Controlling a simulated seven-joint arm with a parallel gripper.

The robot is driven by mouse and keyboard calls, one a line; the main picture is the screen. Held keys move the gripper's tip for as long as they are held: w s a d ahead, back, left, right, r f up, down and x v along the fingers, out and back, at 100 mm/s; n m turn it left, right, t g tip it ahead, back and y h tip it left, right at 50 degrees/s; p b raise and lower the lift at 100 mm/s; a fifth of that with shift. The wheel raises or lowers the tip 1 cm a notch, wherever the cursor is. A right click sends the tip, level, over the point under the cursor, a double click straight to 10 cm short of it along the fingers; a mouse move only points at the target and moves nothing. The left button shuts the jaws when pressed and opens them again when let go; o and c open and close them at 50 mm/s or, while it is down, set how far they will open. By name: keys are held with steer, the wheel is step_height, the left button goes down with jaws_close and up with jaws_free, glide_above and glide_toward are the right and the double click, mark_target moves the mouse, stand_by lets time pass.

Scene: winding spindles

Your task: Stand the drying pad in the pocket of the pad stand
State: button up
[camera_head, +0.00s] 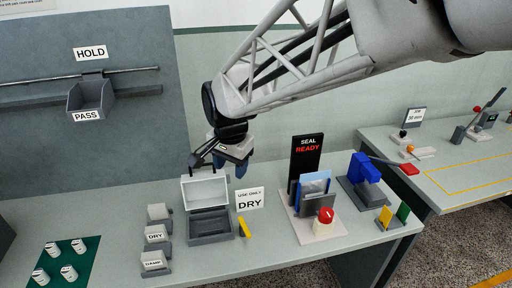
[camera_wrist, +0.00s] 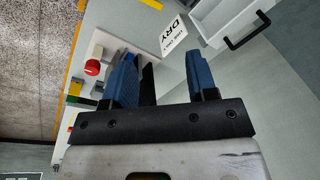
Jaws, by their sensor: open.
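My gripper (camera_head: 241,170) hangs behind the raised lid of a small grey box. In the wrist view its two blue fingers (camera_wrist: 162,65) are wide apart with nothing held between them. I cannot tell for certain which item is the drying pad. Small pale blocks sit in grey holders at the left, one labelled DRY (camera_head: 155,237) and one labelled DAMP (camera_head: 153,264). A pale base (camera_head: 323,235) carries a blue-and-white upright piece (camera_head: 313,185) in a grey upright holder (camera_head: 319,206); whether this is the pad stand is unclear.
The open box (camera_head: 210,228) stands mid-bench beside a USE ONLY DRY sign (camera_head: 250,199) and a yellow piece (camera_head: 244,228). A black SEAL READY board (camera_head: 306,150), red knob (camera_head: 326,215) and blue press (camera_head: 364,170) stand right. White spindles on a green mat (camera_head: 60,252) are left.

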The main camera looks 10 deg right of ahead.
steer(key=s+d+n, duration=0.4)
steer(key=s+d, duration=0.2)
steer(key=s, duration=0.4)
steer(key=s+d+r+n+t, duration=0.1)
steer(key=s+d+n, duration=0.3)
steer(key=s, duration=0.5)
steer(key=shift+s+d, duration=0.4)
steer(key=shift+d, duration=0.45)
